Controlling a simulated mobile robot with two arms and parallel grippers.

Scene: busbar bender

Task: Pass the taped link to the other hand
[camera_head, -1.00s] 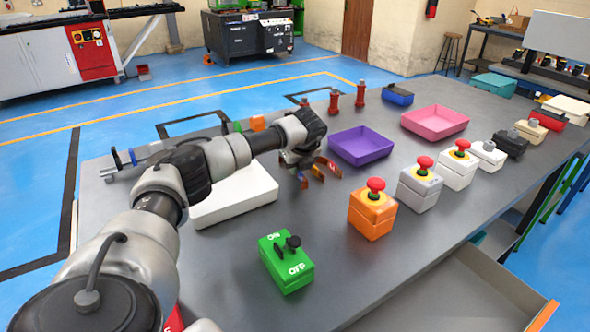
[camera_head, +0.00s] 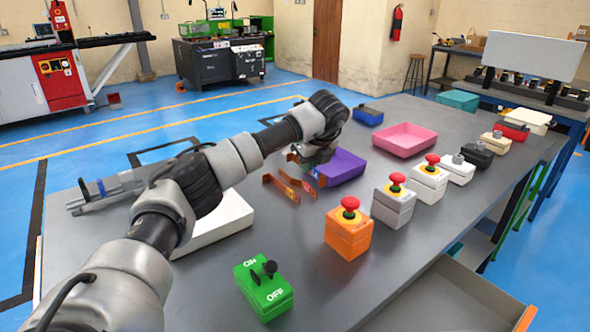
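Several copper-coloured links lie close together on the grey table, left of the purple tray. One link (camera_head: 280,188) is at the left and another link (camera_head: 297,183) is beside it. A further strip shows at the right, close under my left gripper (camera_head: 314,161). The links are small here, and I cannot tell which one is taped. My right gripper is out of view.
The purple tray (camera_head: 347,170) and pink tray (camera_head: 404,139) stand beyond the links. A white tray (camera_head: 222,228) is partly behind my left arm. A green ON/OFF box (camera_head: 263,289) and an orange box with a red button (camera_head: 348,235) stand nearer. An open drawer (camera_head: 440,300) is at front right.

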